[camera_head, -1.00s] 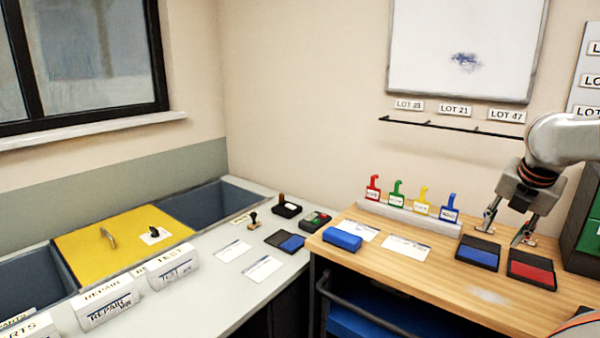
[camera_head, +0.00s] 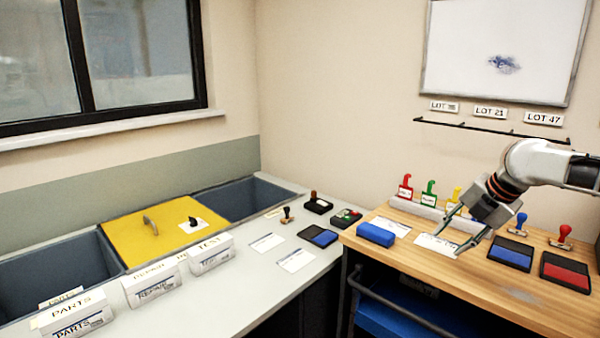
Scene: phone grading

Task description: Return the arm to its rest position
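My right gripper (camera_head: 455,237) reaches in from the right above the wooden table (camera_head: 500,297). Its two fingers are spread, with nothing seen between them. They point down to the left in front of a white printed card (camera_head: 432,243). A blue-handled stamp (camera_head: 519,223) and a red-handled stamp (camera_head: 563,236) stand to the right, apart from the gripper. In front of them lie a blue ink pad (camera_head: 511,254) and a red ink pad (camera_head: 566,272). My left gripper is not in view.
A rack (camera_head: 413,208) with coloured tags stands behind the gripper, partly hidden by it. A blue block (camera_head: 376,234) lies to the left. The grey counter (camera_head: 240,290) holds cards, stamps, a yellow lid (camera_head: 150,232) and label boxes. A thin wall rail (camera_head: 480,130) runs above.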

